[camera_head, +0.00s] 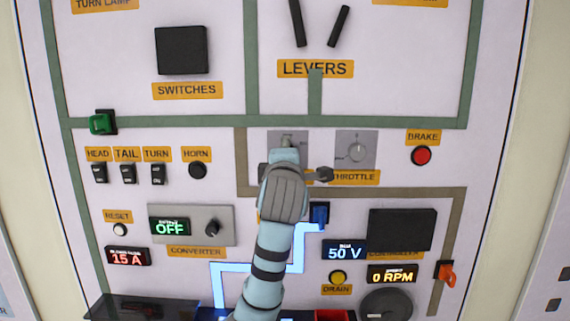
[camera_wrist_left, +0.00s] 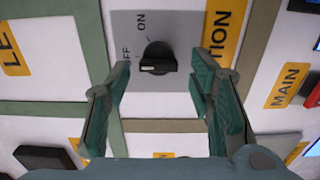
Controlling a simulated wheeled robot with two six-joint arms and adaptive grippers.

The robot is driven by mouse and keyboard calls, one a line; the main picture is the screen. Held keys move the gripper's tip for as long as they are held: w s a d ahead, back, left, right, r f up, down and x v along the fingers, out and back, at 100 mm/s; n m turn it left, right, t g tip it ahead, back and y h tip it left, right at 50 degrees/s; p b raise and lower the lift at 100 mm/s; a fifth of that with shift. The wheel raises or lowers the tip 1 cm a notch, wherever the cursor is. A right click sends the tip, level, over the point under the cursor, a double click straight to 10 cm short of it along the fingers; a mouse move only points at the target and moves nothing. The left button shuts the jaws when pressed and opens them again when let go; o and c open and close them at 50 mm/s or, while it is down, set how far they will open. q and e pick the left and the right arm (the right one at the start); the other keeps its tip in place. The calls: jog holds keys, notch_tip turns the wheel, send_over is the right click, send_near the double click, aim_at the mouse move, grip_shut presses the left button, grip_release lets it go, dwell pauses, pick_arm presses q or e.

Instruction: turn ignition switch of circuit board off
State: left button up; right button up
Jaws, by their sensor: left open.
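The ignition switch is a black knob (camera_wrist_left: 159,58) on a grey plate (camera_wrist_left: 185,105), with OFF and ON lettering beside it in the left wrist view. The white mark on the knob's handle faces left, toward the OFF lettering side. In the head view the grey plate (camera_head: 299,137) is partly covered by my arm and the knob is hidden. My left gripper (camera_wrist_left: 161,68) is open, with one finger on each side of the knob. It holds nothing, and I cannot tell whether either finger touches the knob. It also shows in the head view (camera_head: 286,155). My right gripper is not in view.
The throttle dial (camera_head: 357,151) is right of the ignition plate, and the red brake button (camera_head: 421,156) is farther right. The levers (camera_head: 339,26) stick out above. A blue switch (camera_head: 319,214) sits close beside my wrist. The converter box (camera_head: 191,225) is lower left.

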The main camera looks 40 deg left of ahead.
pick_arm(q)
jog(key=v, duration=1)
